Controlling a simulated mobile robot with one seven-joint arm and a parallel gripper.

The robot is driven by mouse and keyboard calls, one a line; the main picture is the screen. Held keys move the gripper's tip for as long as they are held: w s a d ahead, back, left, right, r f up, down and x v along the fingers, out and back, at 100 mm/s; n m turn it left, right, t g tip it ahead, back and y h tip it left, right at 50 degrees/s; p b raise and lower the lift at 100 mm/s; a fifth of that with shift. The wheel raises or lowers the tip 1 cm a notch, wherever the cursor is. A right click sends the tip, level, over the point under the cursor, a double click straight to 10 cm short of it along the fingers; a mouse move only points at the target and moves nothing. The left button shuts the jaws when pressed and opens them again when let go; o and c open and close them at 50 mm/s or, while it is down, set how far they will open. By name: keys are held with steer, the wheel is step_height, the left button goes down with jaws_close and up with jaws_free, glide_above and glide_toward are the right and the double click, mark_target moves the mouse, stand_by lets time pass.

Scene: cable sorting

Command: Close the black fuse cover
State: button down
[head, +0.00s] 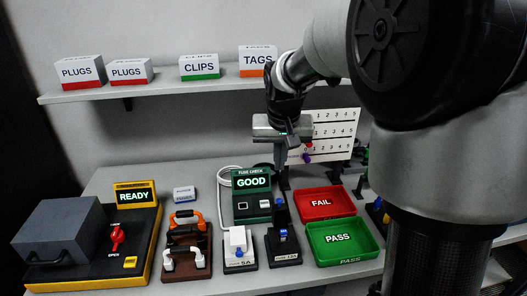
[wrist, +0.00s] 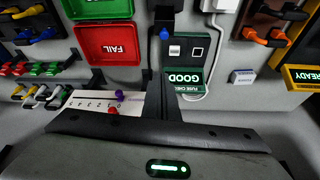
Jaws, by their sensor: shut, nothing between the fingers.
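The black fuse unit (head: 284,246) sits on the front of the bench, with a blue piece at its top. A dark upright part (head: 281,214) with a blue spot stands just behind it. I cannot tell for sure whether this is its raised cover. My gripper (head: 279,167) points down above and behind this part, in front of the white number board. It is shut and empty, and looks apart from the unit. In the wrist view my gripper's fingers (wrist: 160,88) are together, and a dark part with a blue spot (wrist: 164,33) shows beyond them.
The white fuse unit (head: 238,247) stands to the left, with the green fuse checker (head: 251,196) reading GOOD behind it. The red FAIL tray (head: 327,203) and green PASS tray (head: 343,242) are close on the right. A shelf (head: 150,85) with labelled boxes runs behind.

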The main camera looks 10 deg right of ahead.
mark_target(280, 213)
step_height(280, 213, down, 9)
steer(key=s, duration=0.1)
steer(key=shift+r+b, duration=0.2)
steer(key=shift+b, duration=0.25)
steer(key=shift+s, duration=0.1)
steer(key=shift+f+b, duration=0.1)
steer(key=shift+b, duration=0.35)
